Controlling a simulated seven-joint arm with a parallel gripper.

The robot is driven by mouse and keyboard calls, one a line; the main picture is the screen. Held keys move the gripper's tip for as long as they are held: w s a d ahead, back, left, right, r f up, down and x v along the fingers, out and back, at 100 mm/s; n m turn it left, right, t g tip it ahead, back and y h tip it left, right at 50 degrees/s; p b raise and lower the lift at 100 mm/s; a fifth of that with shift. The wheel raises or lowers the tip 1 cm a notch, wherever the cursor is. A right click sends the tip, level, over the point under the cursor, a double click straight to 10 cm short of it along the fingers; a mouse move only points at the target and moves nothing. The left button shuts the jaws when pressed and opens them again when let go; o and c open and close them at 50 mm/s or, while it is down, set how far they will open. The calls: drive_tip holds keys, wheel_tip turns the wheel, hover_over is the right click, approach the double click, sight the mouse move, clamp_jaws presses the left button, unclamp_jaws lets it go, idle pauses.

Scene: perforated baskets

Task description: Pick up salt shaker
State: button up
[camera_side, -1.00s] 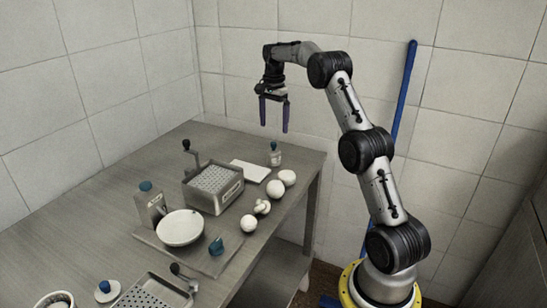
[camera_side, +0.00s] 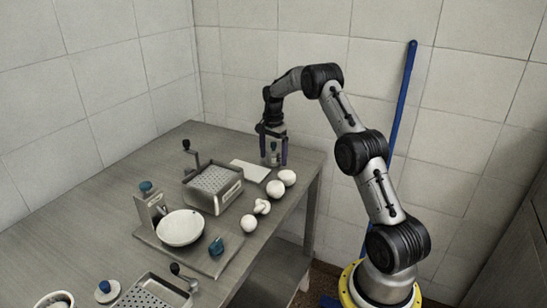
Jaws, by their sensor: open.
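The salt shaker (camera_side: 274,158) is a small clear-sided bottle with a blue top, upright near the far right end of the metal table (camera_side: 95,210). My gripper (camera_side: 273,161) points down at it, with one dark finger on each side of the shaker. The fingers are open, and I cannot tell whether either touches it. The shaker's top is partly hidden by the gripper.
A white board (camera_side: 250,171) lies just left of the shaker. White round items (camera_side: 287,177) sit in front of it along the table's right edge. A perforated basket (camera_side: 214,187) with a handle stands further left. A white bowl (camera_side: 180,228) is nearer the camera.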

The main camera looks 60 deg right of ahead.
drive_tip(key=shift+f, duration=0.1)
drive_tip(key=c, duration=1.6)
drive_tip(key=shift+o, duration=0.2)
